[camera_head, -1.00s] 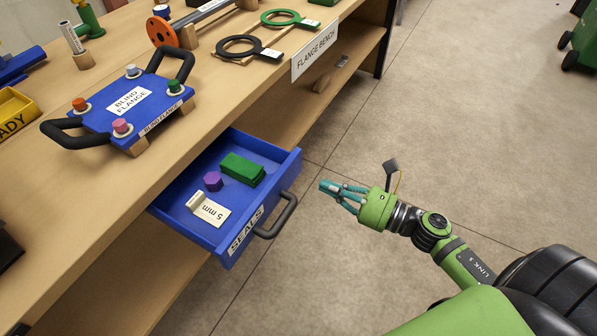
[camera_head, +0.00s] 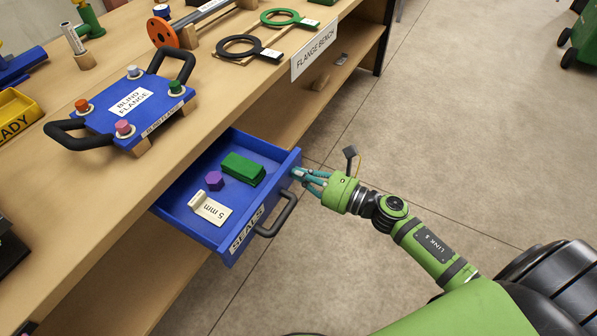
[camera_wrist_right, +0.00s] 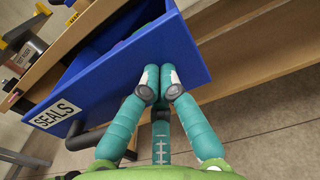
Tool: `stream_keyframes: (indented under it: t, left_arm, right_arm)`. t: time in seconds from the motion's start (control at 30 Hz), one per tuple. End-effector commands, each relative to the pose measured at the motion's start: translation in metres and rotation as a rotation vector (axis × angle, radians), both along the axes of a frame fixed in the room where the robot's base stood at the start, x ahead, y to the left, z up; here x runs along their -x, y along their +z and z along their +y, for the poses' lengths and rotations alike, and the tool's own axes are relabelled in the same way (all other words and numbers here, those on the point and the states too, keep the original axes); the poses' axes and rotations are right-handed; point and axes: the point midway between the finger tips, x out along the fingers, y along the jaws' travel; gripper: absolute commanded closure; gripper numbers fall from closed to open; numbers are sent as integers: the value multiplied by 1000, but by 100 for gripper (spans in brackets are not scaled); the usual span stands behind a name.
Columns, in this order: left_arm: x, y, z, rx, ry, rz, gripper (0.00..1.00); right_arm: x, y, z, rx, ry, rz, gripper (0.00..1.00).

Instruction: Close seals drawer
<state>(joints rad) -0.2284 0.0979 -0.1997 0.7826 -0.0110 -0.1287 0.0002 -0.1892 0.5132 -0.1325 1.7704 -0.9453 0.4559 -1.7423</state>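The blue seals drawer (camera_head: 281,182) stands open, pulled out from under the bench top. Its front carries a SEALS label (camera_head: 245,230) and a black handle (camera_head: 277,217). Inside lie a green block (camera_head: 243,168), a purple hexagonal piece (camera_head: 214,180) and a pale 5 mm piece (camera_head: 210,208). My right gripper (camera_head: 297,173) has its teal fingers drawn together, empty, at the right end of the drawer front, beside the handle. In the right wrist view the fingertips (camera_wrist_right: 160,80) lie over the blue front (camera_wrist_right: 100,93); contact cannot be told. My left gripper is not in view.
The wooden bench (camera_head: 190,140) bears a blue blind flange (camera_head: 128,108) with black handles, ring flanges (camera_head: 280,17) and a yellow tray (camera_head: 15,112). A lower shelf (camera_head: 140,280) runs beneath the drawer.

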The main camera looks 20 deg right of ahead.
Motion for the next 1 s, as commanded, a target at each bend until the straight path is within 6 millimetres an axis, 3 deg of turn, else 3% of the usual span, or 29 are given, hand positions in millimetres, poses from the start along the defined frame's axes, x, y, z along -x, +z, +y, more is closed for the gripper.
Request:
stream_keyframes:
  t: [0.27, 0.53, 0.63, 1.0]
  left_arm:
    - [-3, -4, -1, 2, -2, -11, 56]
    - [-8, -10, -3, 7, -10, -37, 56]
    - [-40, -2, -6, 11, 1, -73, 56]
    - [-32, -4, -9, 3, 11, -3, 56]
  right_arm:
    - [-29, 1, 22, -1, 1, -5, 100]
    - [-79, 0, 61, -2, 2, -6, 100]
    - [-96, 0, 75, -1, 1, -6, 100]
    - [-137, -1, 108, -2, 0, -1, 100]
